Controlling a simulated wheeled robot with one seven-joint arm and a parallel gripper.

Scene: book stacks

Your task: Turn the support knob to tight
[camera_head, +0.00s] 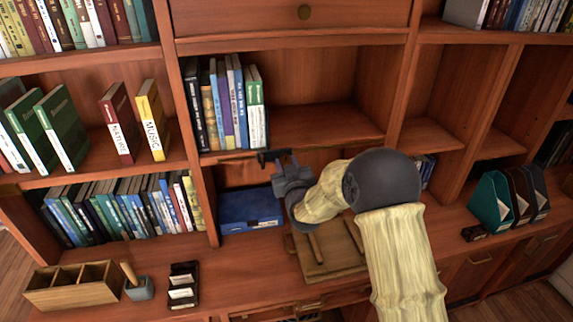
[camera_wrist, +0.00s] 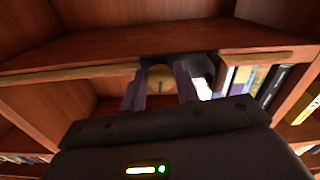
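The support knob (camera_wrist: 161,78) shows in the wrist view as a round, tan-yellow disc with a small dark mark, set in a dark bracket (camera_wrist: 205,66) under a wooden shelf edge. My gripper (camera_wrist: 160,75) points at it, with its two purple-grey fingers apart, one on each side of the knob. I cannot tell whether the fingers touch it. In the head view my gripper (camera_head: 272,157) is just under the front edge of the middle shelf, and the knob itself is hidden or too small to make out there.
Upright books (camera_head: 226,105) stand on the shelf just above my gripper. A blue box (camera_head: 248,212) lies in the compartment below. A wooden board (camera_head: 330,262) lies on the counter under my arm. A wooden organizer (camera_head: 72,287) and a pen holder (camera_head: 139,288) stand at lower left.

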